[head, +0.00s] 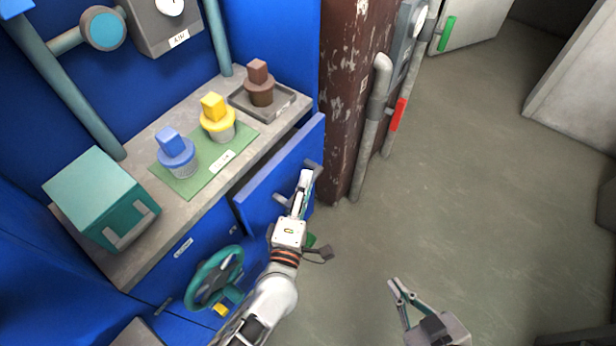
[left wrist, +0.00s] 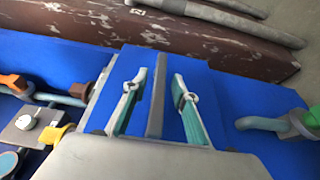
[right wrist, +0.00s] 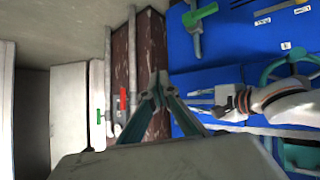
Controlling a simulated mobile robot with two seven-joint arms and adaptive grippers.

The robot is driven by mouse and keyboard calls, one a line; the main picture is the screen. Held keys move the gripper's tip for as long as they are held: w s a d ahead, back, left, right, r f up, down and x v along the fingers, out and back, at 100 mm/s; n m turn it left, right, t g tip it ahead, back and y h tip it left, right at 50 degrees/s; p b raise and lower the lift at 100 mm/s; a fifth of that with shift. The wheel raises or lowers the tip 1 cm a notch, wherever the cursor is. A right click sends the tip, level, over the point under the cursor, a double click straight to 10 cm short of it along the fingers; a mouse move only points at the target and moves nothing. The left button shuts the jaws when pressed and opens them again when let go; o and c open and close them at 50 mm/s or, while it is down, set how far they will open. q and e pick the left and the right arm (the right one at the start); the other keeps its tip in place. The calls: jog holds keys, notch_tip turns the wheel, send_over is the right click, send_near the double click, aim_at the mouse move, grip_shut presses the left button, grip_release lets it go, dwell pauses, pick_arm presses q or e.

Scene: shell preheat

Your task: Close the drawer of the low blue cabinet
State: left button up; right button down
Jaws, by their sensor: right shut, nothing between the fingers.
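The low blue cabinet (head: 190,255) stands at the left with a grey top. Its drawer (head: 283,172) is pulled out, with a dark gap between its front and the cabinet. The drawer's grey bar handle (left wrist: 156,97) runs between the fingers of my left gripper (left wrist: 159,88), which are open with a gap on each side. In the head view my left gripper (head: 303,182) is at the drawer front and hides part of the handle. My right gripper (head: 400,288) is shut and empty, over the floor away from the cabinet; its fingertips meet in the right wrist view (right wrist: 158,82).
On the cabinet top are a teal box (head: 100,195), a blue pot (head: 176,153) and a yellow pot (head: 218,118) on a green mat, and a brown pot (head: 260,85) on a tray. A teal handwheel (head: 214,278) sticks out near my left arm.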

pick_arm(q)
jog(key=shift+w, duration=0.1)
jog(key=shift+c, duration=0.4)
grip_shut()
